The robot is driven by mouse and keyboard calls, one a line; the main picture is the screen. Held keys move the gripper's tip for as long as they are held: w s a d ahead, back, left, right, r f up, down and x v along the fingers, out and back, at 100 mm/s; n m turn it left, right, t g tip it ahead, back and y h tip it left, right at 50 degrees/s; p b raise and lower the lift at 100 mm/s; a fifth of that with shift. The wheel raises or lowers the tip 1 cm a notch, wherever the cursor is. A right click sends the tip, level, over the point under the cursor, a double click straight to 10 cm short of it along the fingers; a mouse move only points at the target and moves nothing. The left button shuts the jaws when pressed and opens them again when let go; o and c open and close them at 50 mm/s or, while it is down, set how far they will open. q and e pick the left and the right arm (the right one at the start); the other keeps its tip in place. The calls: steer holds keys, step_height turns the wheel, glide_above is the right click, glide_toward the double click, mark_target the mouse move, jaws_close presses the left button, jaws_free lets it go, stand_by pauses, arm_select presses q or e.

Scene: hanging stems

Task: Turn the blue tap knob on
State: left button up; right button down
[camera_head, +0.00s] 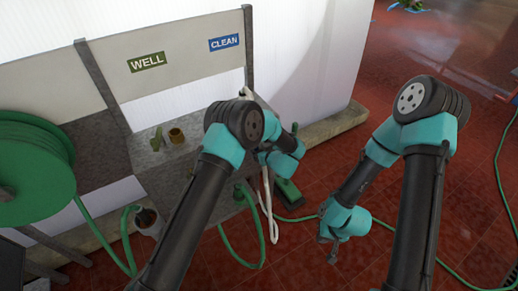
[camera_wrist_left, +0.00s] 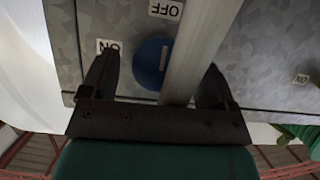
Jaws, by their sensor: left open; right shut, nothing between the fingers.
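The blue knob (camera_wrist_left: 148,62) shows in the left wrist view on a grey mottled metal panel. It has a pale mark, and a light pipe (camera_wrist_left: 199,45) crosses in front of its right part. An OFF label (camera_wrist_left: 165,9) and an ON label (camera_wrist_left: 108,46) sit around the knob. My left gripper (camera_wrist_left: 158,70) is open, with one dark finger on each side of the knob and pipe; whether it touches either cannot be told. In the head view the knob is hidden behind my left arm. My right gripper (camera_head: 330,252) is shut and empty above the red tiles.
A WELL sign (camera_head: 147,62) and a blue CLEAN sign (camera_head: 224,43) are on the backboard. A green hose reel (camera_head: 32,168) stands at the left. A white hose (camera_head: 267,205) hangs beside my left wrist. Red tiled floor (camera_head: 395,50) is open at the right.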

arm_select(q)
steer(key=shift+x, duration=1)
steer(key=c, duration=0.9)
